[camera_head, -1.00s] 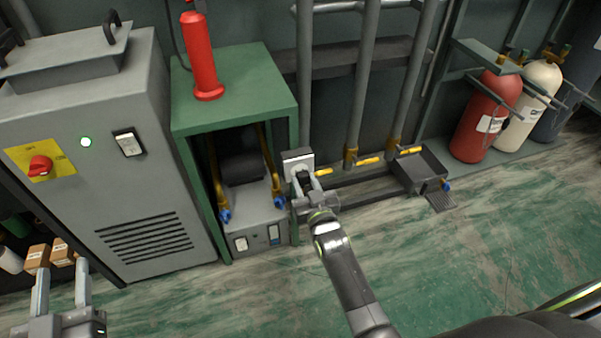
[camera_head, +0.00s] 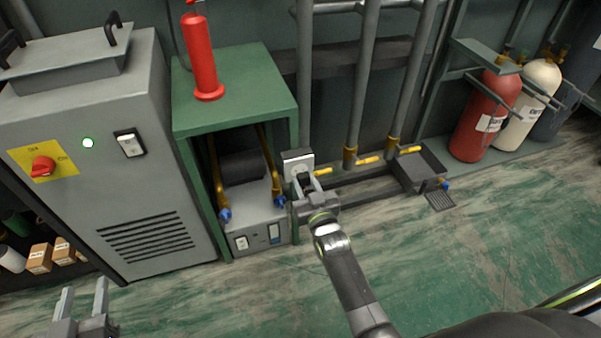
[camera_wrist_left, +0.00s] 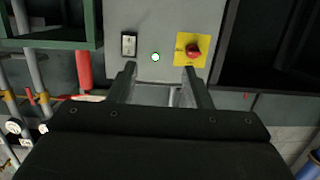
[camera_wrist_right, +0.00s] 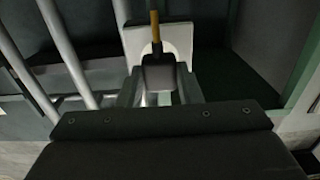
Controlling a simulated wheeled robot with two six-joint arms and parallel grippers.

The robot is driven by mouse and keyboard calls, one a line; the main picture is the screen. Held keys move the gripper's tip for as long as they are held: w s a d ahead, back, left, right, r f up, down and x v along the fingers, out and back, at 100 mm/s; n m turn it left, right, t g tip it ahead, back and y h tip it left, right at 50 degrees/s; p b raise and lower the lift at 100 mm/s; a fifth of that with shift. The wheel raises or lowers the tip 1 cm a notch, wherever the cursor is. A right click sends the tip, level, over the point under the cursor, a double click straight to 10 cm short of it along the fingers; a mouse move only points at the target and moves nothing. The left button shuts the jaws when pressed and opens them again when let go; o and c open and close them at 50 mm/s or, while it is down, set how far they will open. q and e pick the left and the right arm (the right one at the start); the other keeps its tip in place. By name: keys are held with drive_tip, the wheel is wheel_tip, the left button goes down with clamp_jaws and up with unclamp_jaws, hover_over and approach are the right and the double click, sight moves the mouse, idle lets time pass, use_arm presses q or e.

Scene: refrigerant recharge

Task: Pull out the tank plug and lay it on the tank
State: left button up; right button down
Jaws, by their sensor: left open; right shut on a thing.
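A dark grey plug (camera_wrist_right: 159,74) with a yellow-brown cable or stem on top shows in the right wrist view, in front of a white plate (camera_wrist_right: 133,42). My right gripper (camera_wrist_right: 160,90) is shut on the plug. I cannot tell whether the plug is still seated in the plate. In the head view my right gripper (camera_head: 306,186) is at the pale wall box (camera_head: 298,157), beside the green cabinet, and mostly hides the plug. My left gripper (camera_head: 84,286) is open and empty at the lower left. I cannot tell which thing is the tank.
The green cabinet (camera_head: 235,95) carries a red cylinder (camera_head: 201,60) and holds a grey unit (camera_head: 258,232) with a black cylinder (camera_head: 241,167). A grey machine (camera_head: 110,170) stands left. Pipes with yellow handles (camera_head: 368,160) and gas bottles (camera_head: 484,118) stand right.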

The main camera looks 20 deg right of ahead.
sight(305, 183)
drive_tip(key=shift+s+p, duration=0.25)
drive_tip(key=shift+p, duration=0.2)
drive_tip(key=shift+s+p, duration=0.5)
drive_tip(key=shift+p, duration=0.15)
drive_tip(key=shift+s+p, duration=0.55)
use_arm(q)
drive_tip(key=s+d+f+g+h+p, duration=0.1)
drive_tip(key=s+d+f+g+h, duration=0.1)
drive_tip(key=s+f+g, duration=1)
drive_tip(key=shift+s+d+f, duration=0.5)
drive_tip(key=shift+s+f, duration=0.4)
drive_tip(key=shift+f, duration=0.35)
use_arm(e)
drive_tip(key=shift+s, duration=0.55)
drive_tip(key=shift+d, duration=0.1)
idle(0.3)
